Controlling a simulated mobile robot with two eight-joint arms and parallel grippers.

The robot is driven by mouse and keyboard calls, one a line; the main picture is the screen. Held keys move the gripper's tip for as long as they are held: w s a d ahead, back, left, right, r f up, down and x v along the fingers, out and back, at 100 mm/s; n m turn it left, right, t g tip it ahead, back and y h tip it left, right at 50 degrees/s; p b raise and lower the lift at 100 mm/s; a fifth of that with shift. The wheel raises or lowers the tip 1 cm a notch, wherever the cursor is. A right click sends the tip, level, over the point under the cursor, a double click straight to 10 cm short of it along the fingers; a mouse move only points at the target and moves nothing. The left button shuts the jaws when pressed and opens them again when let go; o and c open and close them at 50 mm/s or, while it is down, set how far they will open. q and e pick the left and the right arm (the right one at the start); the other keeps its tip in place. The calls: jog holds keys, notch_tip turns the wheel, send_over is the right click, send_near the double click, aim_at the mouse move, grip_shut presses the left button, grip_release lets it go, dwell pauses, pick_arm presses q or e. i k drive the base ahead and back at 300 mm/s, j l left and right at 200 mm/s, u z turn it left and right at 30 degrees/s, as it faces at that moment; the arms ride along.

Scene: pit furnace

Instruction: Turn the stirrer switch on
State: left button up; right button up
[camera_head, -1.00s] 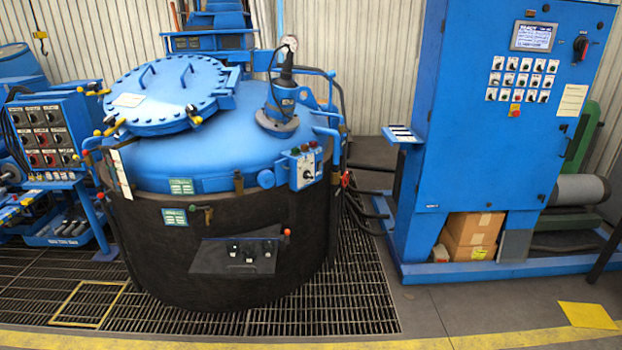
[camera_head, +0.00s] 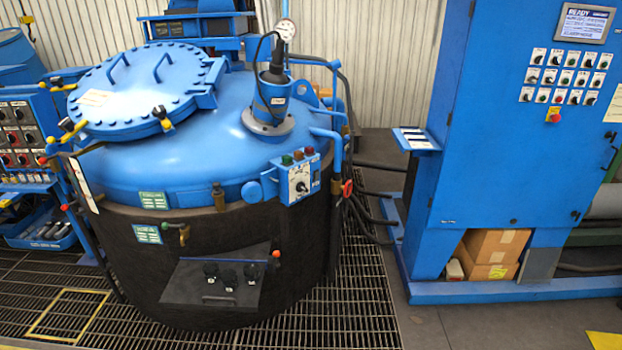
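A small blue switch box (camera_head: 298,181) is fixed on the front right of the furnace lid rim. It has a pale face with a black rotary knob (camera_head: 301,187) and green, red and amber lamps or buttons on top. The labels on it are too small to read. The blue furnace (camera_head: 200,150) with its black lower body stands on a floor grating. A blue motor housing (camera_head: 271,97) with a round gauge (camera_head: 285,30) stands upright on the lid. Neither of my grippers is in view.
A blue control cabinet (camera_head: 500,130) with a lit screen and rows of knobs stands on the right, with a small side shelf (camera_head: 415,139). A black bracket with several knobs (camera_head: 212,288) juts from the furnace front. Grating (camera_head: 362,290) and open floor lie in front.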

aim_at(301, 188)
jog(key=i+l, duration=0.25)
jog(key=i, duration=0.25)
jog(key=i+l, duration=0.25)
jog(key=i, duration=0.25)
jog(key=i+l, duration=0.2)
jog(key=i, duration=0.3)
jog(key=i+l+u, duration=0.1)
jog(key=i+l, duration=0.15)
jog(key=i, duration=0.25)
jog(key=i+l, duration=0.3)
jog(key=i, duration=0.2)
